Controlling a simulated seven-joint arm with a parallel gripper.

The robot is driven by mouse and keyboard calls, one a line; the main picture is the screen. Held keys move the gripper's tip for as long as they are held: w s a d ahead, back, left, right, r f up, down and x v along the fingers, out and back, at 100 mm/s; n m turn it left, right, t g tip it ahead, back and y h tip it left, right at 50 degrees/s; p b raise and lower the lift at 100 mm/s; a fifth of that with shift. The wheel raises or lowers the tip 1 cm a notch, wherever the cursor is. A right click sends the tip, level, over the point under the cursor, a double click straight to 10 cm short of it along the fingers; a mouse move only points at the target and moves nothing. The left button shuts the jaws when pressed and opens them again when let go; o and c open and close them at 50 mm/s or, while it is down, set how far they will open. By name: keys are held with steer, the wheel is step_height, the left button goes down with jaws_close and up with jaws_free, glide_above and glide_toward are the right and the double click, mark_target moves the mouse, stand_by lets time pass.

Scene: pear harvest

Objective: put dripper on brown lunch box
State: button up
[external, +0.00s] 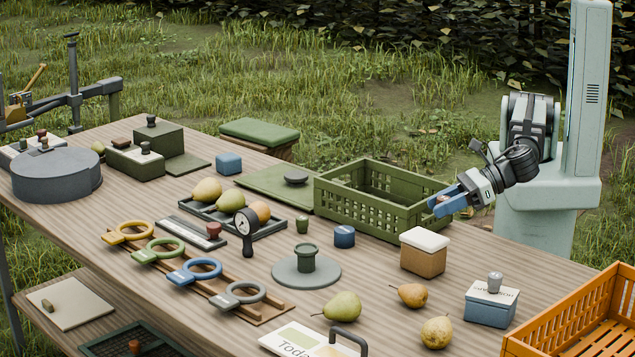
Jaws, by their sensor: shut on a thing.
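The brown lunch box (423,262) with a white lid (424,239) stands upright on the right half of the table. My gripper (441,203), with blue fingers, is above the table's far right side, by the green crate's right corner and above and beyond the lunch box. It is shut on a small pale-brownish thing (440,200), mostly hidden by the fingers. I cannot tell whether this is the dripper. A dark green cup-like piece (306,259) stands on a grey round plate (322,272) in the table's middle; its identity is also unclear.
A green slatted crate (350,206) stands left of my gripper. A blue box (490,308) with a grey knob, loose pears (412,295) and an orange crate (540,342) are nearer the front right. A small blue cup (344,237) stands left of the lunch box.

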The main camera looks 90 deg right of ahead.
mark_target(425, 237)
steer(key=w+d+r+m+h, duration=0.2)
steer(key=w+d+r+h, duration=0.1)
steer(key=d, duration=0.2)
steer(key=shift+m, duration=0.3)
steer(key=shift+s+f, duration=0.1)
steer(key=shift+f, duration=4.95)
steer(key=shift+f, duration=0.1)
steer(key=o, duration=1)
steer(key=v, duration=1.2)
steer(key=shift+a, duration=0.15)
